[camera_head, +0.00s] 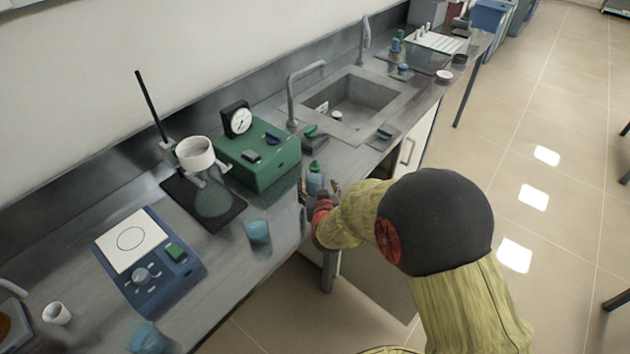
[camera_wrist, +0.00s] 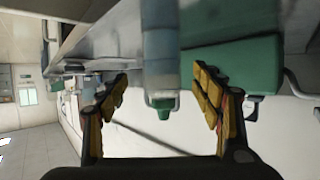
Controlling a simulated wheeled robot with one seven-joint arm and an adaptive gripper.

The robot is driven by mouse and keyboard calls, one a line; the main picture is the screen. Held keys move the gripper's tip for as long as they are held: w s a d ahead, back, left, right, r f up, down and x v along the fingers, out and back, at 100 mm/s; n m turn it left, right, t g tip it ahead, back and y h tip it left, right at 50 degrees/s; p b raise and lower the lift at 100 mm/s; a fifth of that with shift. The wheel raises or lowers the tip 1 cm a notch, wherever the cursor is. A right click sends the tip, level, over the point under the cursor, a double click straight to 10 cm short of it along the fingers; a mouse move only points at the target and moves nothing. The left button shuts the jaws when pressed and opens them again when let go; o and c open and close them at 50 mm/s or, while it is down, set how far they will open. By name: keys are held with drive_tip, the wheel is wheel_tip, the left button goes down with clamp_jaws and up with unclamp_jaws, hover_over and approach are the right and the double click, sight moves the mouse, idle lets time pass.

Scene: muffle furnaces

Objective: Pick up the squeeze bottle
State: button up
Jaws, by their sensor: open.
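The squeeze bottle (camera_head: 314,180) has a pale blue-grey body and a green cap. It stands upright near the front edge of the counter, beside the green device. My gripper (camera_head: 322,192) is at the counter edge right by the bottle, and part of the bottle's lower body is hidden by it. In the wrist view the bottle (camera_wrist: 161,50) hangs upside down in the picture, with its green cap pointing down. It shows centred between the two yellow-padded fingers of my open gripper (camera_wrist: 161,80), with a gap on each side.
The green box with a dial (camera_head: 258,160) stands just behind the bottle. A blue beaker (camera_head: 258,232) is left of it near the edge. A stand with a flask (camera_head: 212,197), a blue hotplate (camera_head: 148,262) and the sink (camera_head: 358,100) are also on the counter (camera_head: 225,262).

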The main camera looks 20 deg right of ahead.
sight(315, 178)
drive_tip(key=shift+b+x, duration=0.9)
drive_tip(key=shift+x, duration=1.9)
drive_tip(key=shift+a+r, duration=0.15)
drive_tip(key=shift+r, duration=0.05)
drive_tip(key=c, duration=0.3)
clamp_jaws()
